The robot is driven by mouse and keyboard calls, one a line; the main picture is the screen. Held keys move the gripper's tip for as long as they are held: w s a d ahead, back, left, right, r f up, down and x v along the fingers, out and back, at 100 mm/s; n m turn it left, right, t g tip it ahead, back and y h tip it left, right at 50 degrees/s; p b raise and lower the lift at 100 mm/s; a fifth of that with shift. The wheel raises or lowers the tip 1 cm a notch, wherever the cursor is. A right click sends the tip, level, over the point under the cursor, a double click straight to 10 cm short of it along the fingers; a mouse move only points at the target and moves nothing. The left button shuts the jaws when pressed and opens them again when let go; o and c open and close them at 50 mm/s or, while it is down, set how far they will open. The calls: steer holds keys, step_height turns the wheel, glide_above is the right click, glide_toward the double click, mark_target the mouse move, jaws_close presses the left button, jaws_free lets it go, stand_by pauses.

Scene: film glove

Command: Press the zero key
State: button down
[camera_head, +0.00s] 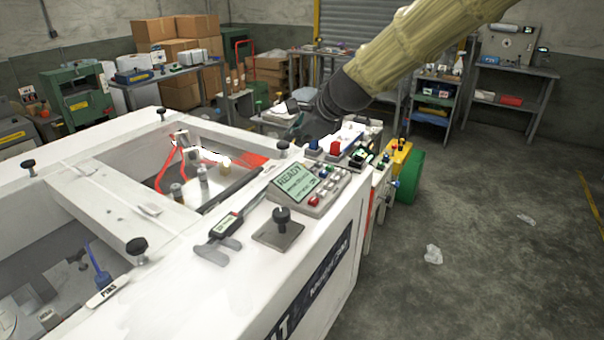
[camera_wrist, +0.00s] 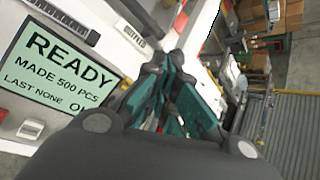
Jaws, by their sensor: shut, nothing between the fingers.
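The control panel (camera_head: 313,208) sits on the white machine's top, with a green display (camera_head: 296,181) reading READY. Several small keys, with a red one and a blue one among them, lie beside and below the display. I cannot tell which is the zero key. In the wrist view the display (camera_wrist: 62,68) reads READY, MADE 500 PCS, LAST NONE, and a pale key (camera_wrist: 31,129) shows under it. My gripper (camera_head: 312,132) is beyond the panel, above the machine's far end, apart from the panel. Its teal fingers (camera_wrist: 176,88) are shut and empty in the wrist view.
A lever on a square plate (camera_head: 279,230) and a caliper-like tool (camera_head: 225,228) stand near the panel. Red and blue blocks (camera_head: 335,147) are near my gripper. An open recess with red tubing (camera_head: 172,165) lies left. The floor at right is mostly clear.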

steer(key=shift+f+b, duration=0.7)
steer(key=shift+f, duration=1.2)
steer(key=shift+s+f, duration=0.1)
steer(key=shift+f, duration=0.3)
steer(key=shift+f, duration=0.45)
stand_by(0.8)
steer(key=shift+r, duration=0.1)
steer(key=shift+r+p, duration=0.8)
steer(key=shift+p, duration=0.1)
steer(key=shift+r+p, duration=2.35)
steer(key=shift+r, duration=0.15)
